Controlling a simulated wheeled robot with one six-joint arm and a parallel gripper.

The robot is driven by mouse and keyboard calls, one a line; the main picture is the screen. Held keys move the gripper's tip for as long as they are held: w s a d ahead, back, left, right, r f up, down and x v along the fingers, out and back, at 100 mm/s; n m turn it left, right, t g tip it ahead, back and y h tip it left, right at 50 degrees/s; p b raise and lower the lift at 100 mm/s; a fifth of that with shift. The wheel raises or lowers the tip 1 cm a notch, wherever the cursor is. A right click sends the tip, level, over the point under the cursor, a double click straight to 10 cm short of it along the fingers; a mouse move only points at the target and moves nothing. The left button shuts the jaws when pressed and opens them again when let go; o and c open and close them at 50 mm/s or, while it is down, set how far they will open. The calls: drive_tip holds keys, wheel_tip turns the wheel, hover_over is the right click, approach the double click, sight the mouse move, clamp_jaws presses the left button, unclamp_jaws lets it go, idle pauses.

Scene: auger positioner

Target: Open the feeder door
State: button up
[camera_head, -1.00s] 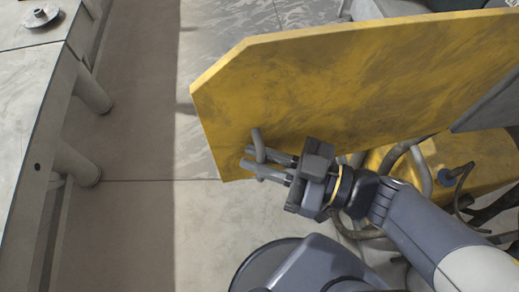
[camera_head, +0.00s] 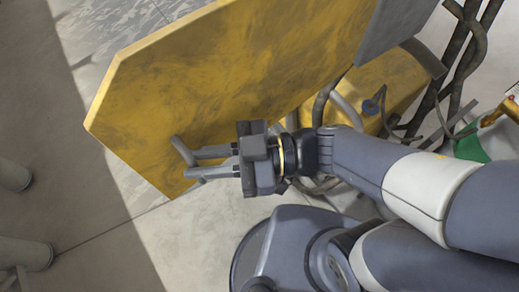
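The feeder door (camera_head: 220,75) is a large worn yellow panel with a cut corner, standing out at an angle across the upper middle of the view. A grey bar handle (camera_head: 183,152) sticks out near its lower left edge. My gripper (camera_head: 195,163) is at the handle, with one finger on each side of it. The fingers look closed around the bar, though the exact contact is too small to see. The door's far upper part runs out of view.
Behind the door are a yellow housing (camera_head: 385,85), grey hoses (camera_head: 345,108) and dark pipes (camera_head: 465,50). A green part (camera_head: 470,143) is at the right. Grey cylindrical legs (camera_head: 25,252) stand at the lower left.

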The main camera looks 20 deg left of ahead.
drive_tip(key=v, duration=0.9)
drive_tip(key=shift+d, duration=0.15)
drive_tip(key=shift+s, duration=0.1)
idle(0.8)
drive_tip(key=x, duration=1)
idle(0.5)
idle(0.4)
